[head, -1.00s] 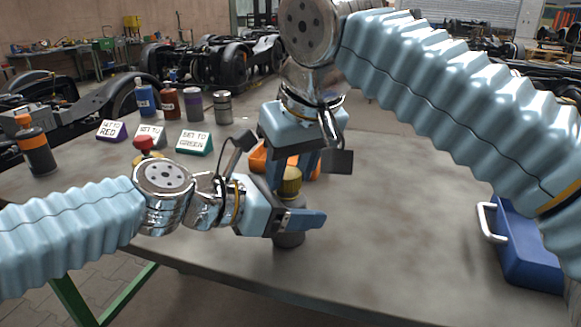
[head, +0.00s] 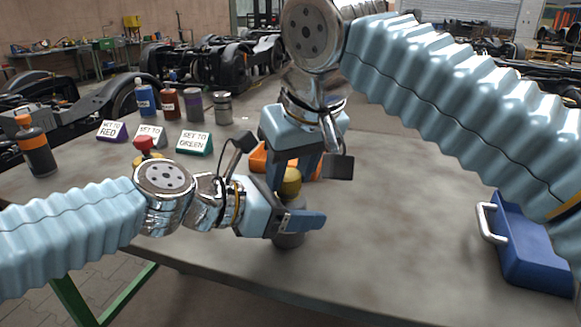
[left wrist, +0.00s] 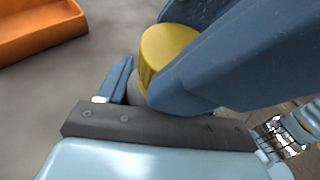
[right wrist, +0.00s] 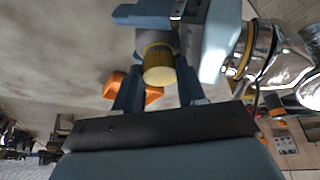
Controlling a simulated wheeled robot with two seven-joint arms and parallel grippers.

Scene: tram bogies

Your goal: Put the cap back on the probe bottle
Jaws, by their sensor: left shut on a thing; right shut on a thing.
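The probe bottle (head: 289,238) is grey and stands upright near the table's front edge. My left gripper (head: 296,218) is shut around its upper part from the left. The yellow ribbed cap (head: 290,184) is at the bottle's top, between the fingers of my right gripper (head: 293,172), which reaches down from above and is shut on it. The cap also shows in the left wrist view (left wrist: 166,52) and in the right wrist view (right wrist: 158,64). The fingers hide the join, so I cannot tell whether the cap is seated.
An orange tray (head: 257,158) lies just behind the grippers. Several bottles, label stands including a green one (head: 194,143), and a red button (head: 144,143) are at the back left. A blue case (head: 530,245) is at the right. The table's middle right is clear.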

